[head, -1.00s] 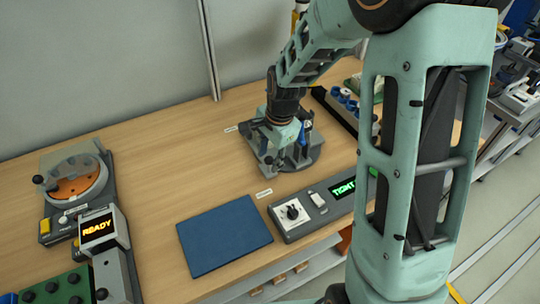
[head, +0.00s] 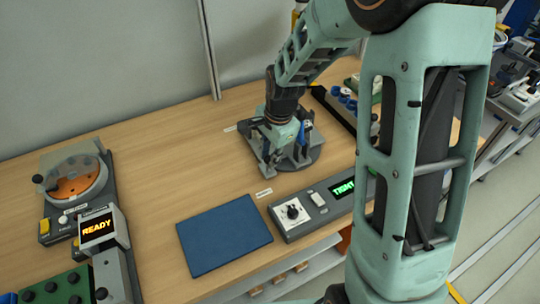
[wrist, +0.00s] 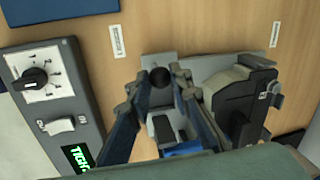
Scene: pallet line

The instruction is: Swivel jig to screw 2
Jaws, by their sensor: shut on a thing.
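The jig (head: 302,158) is a grey fixture on a round dark base on the wooden bench, partly hidden by my arm in the head view. In the wrist view its grey plate and dark upright block (wrist: 238,100) show. My gripper (head: 275,158) is down at the jig's left side. In the wrist view my gripper (wrist: 158,88) has its fingers around a black round knob (wrist: 160,77) on the jig, shut on it. The screws cannot be made out; a blue part shows low between the fingers.
A control box (head: 297,211) with a dial, a switch and a green "TIGHT" display stands in front of the jig. A blue mat (head: 224,236) lies to its left. A station with a "READY" display (head: 98,228) is at far left. Blue-capped items (head: 347,98) stand behind the jig.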

